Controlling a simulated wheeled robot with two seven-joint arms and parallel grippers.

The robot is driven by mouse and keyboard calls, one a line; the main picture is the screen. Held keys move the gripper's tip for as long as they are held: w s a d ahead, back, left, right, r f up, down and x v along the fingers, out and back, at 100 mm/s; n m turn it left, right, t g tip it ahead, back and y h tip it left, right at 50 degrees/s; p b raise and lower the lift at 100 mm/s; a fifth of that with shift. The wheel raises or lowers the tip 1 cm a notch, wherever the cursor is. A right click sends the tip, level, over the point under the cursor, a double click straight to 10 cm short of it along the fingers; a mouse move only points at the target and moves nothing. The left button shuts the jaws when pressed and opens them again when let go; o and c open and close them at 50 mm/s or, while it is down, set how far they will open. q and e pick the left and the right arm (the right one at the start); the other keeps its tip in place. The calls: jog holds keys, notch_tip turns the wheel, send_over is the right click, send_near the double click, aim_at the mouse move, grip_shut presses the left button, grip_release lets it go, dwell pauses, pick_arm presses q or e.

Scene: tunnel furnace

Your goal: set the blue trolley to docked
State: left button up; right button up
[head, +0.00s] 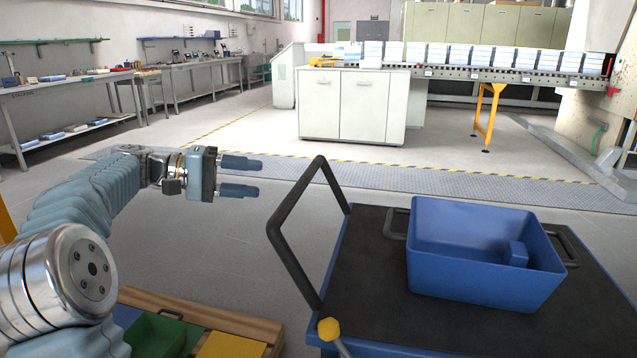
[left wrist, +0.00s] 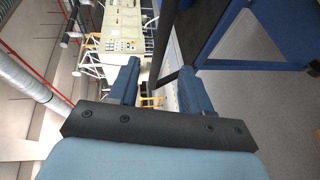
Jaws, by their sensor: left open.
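The blue trolley (head: 375,335) stands at the lower right in the head view, with a black deck and a black hoop handle (head: 283,240) on its left side. A lever with a yellow knob (head: 328,329) rises at its near left corner. A blue bin (head: 450,277) with black handles sits on the deck. My left gripper (head: 240,177) is open and empty, left of the handle and apart from it. In the left wrist view its two fingers (left wrist: 158,85) show with a dark bar and part of the blue trolley (left wrist: 245,30) beyond. My right gripper is not in view.
A wooden tray (head: 190,312) with green, yellow and blue parts lies at the lower left. A white cabinet (head: 352,104) and a roller conveyor (head: 480,74) stand behind. Workbenches (head: 70,85) line the left wall. The floor between is clear.

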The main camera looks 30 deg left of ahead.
pick_arm(q)
jog(key=x, duration=1.2)
jog(key=shift+w+d+f+p, duration=0.15)
jog(key=shift+d+f+p, duration=0.05)
jog(key=shift+d+p, duration=0.2)
grip_shut()
